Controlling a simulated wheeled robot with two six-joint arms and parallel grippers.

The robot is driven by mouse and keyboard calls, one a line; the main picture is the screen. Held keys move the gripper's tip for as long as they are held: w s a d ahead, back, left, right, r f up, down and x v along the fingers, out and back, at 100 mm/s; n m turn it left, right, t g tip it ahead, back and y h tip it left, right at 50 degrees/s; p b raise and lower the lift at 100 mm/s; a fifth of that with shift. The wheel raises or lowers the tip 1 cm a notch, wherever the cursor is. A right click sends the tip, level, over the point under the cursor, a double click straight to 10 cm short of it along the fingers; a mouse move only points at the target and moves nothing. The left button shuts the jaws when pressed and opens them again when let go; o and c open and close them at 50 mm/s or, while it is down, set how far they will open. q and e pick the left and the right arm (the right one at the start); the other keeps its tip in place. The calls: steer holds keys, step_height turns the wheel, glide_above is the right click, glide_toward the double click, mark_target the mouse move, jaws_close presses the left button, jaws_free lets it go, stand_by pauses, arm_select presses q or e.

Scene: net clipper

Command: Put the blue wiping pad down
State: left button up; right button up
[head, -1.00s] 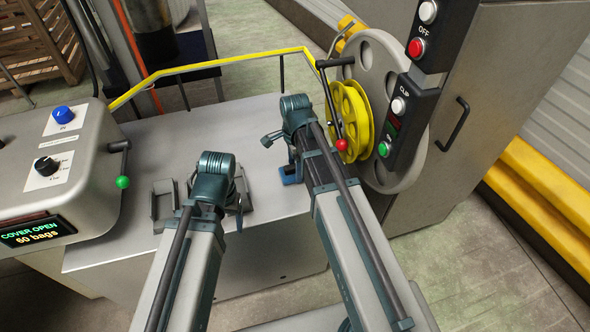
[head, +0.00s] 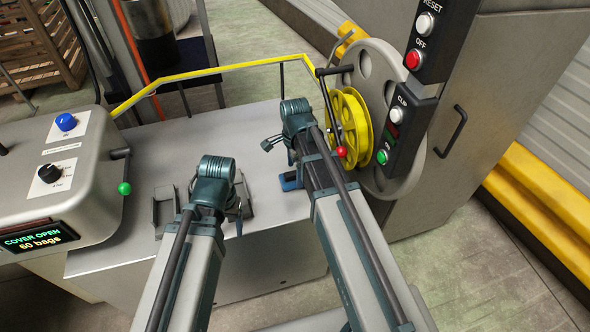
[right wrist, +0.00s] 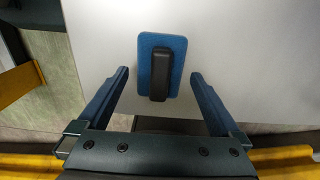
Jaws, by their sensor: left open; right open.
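The blue wiping pad (right wrist: 176,47) with its black handle (right wrist: 160,75) lies flat on the light grey table top in the right wrist view. In the head view only a blue part of the pad (head: 289,184) shows beneath my right gripper. My right gripper (right wrist: 158,75) is open, its two fingers on either side of the pad and clear of it. In the head view my right gripper (head: 283,148) is above the table's right part. My left gripper (head: 222,212) is open and empty over the table's front, beside grey brackets; its fingertips are partly hidden.
A machine housing (head: 95,150) with knobs and a "COVER OPEN" display stands at left. A yellow reel (head: 349,122) on a grey disc, a lever with a red ball (head: 341,152) and a button panel (head: 405,125) are close to my right arm. A yellow rail (head: 220,69) runs behind the table.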

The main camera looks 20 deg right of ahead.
mark_target(295, 172)
arm_select(q)
step_height(295, 172, up, 11)
steer(key=p, duration=1)
arm_select(e)
step_height(295, 172, up, 11)
arm_select(q)
steer(key=shift+f, duration=0.1)
arm_select(e)
steer(key=shift+f, duration=0.15)
arm_select(q)
step_height(295, 172, down, 12)
steer(key=b, duration=1.2)
arm_select(e)
step_height(295, 172, down, 12)
